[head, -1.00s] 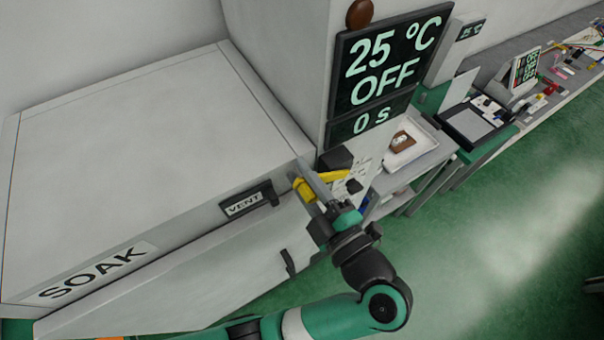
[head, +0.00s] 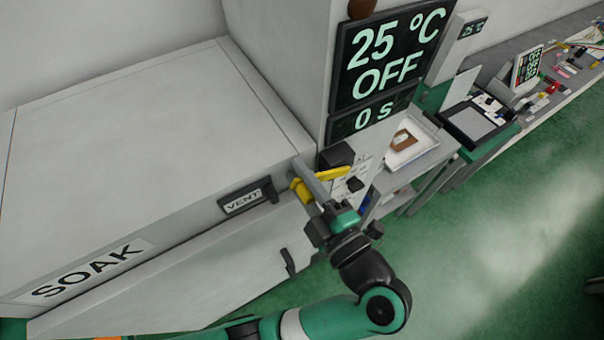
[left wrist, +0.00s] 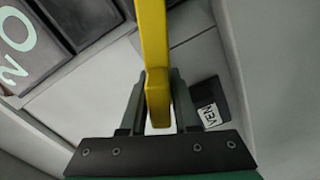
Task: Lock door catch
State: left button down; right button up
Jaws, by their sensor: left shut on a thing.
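The yellow door catch (head: 328,174) sits at the front right corner of the grey SOAK chamber (head: 140,150), just below the display. My left gripper (head: 312,183) reaches it from below right, with its fingers around the yellow handle. In the left wrist view the yellow catch (left wrist: 153,50) runs down from the top, and its end lies between the two fingers (left wrist: 158,105). The gripper is shut on it. The fingers and wrist hide part of the catch in the head view. My right gripper is in neither view.
A black VENT handle (head: 248,198) is on the chamber front, left of the catch. A dark box (head: 335,157) sits close behind the catch. The display panel (head: 385,60) reads 25 °C, OFF, 0 s. Benches with a tray (head: 405,150) stand right. Green floor (head: 500,240) is open at lower right.

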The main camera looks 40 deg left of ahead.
pick_arm(q)
jog(key=shift+s+a+f+n+b, duration=0.1)
jog(key=shift+s+f+n+b, duration=0.1)
jog(key=shift+f+n+b, duration=1.6)
jog(key=shift+s+a+f+n+b, duration=0.15)
jog(key=shift+f+n+b, duration=0.9)
jog(key=shift+b, duration=1.35)
jog(key=shift+d+r, duration=0.1)
jog(key=shift+r, duration=0.1)
jog(key=c, duration=0.8)
grip_release()
jog(key=shift+o, duration=0.2)
